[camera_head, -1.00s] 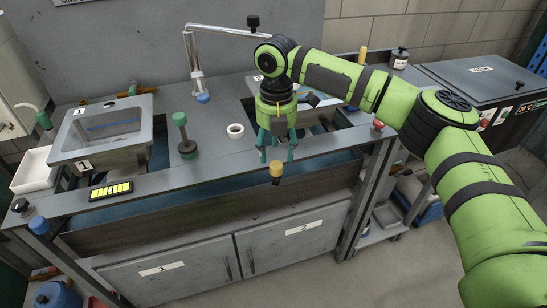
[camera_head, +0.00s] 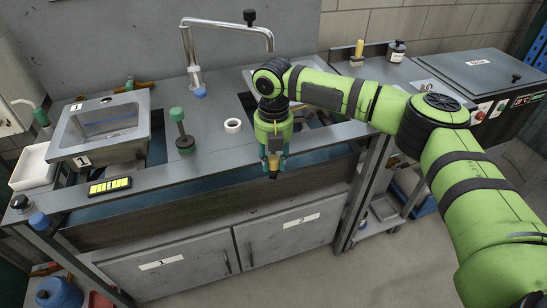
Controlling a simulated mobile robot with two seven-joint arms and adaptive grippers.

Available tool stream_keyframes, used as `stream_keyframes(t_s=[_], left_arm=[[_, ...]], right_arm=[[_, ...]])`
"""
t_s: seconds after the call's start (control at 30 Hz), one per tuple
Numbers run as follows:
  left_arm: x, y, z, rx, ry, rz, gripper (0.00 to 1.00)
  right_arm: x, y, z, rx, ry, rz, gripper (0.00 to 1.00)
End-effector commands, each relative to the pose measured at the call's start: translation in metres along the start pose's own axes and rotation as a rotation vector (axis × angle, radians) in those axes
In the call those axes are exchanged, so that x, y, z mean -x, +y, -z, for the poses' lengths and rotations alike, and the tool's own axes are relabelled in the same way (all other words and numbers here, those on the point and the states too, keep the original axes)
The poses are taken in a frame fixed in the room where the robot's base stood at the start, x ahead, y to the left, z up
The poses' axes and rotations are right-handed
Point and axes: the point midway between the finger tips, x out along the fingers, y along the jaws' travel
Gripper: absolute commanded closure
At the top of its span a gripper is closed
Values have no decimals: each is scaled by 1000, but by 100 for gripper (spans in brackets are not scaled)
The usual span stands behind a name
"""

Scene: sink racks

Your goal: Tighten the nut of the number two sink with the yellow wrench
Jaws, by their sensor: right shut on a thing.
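My right gripper (camera_head: 274,167) is at the counter's front edge, pointing down, with its fingers closed around a small yellow-ended tool, which looks like the yellow wrench (camera_head: 274,162). Most of the tool is hidden by the fingers, so its shape is unclear. The number two sink area (camera_head: 318,118) lies just behind the gripper, above the cabinet door marked 2 (camera_head: 302,219), and my right arm covers much of it. I cannot make out its nut. My left gripper is not in view.
The sink marked 1 (camera_head: 98,126) stands at the left, with a white tray (camera_head: 33,168) beside it. A green-topped post (camera_head: 180,130), a white ring (camera_head: 233,125), a yellow display (camera_head: 110,187) and a tall faucet (camera_head: 190,65) are on the counter. A blue knob (camera_head: 39,220) is at its front-left corner.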

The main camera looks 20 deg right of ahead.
Motion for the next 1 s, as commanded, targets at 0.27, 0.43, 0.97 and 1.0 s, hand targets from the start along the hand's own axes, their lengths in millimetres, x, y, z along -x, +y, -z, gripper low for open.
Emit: stream_keyframes(t_s=[0.27,0.43,0.97,1.0], left_arm=[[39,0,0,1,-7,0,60],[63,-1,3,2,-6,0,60],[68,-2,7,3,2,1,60],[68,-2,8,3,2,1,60]], right_arm=[[6,-36,-12,117,7,6,100],[5,-72,-29,253,6,6,100],[-1,-91,-42,350,1,4,65],[-1,-91,-42,349,2,4,49]])
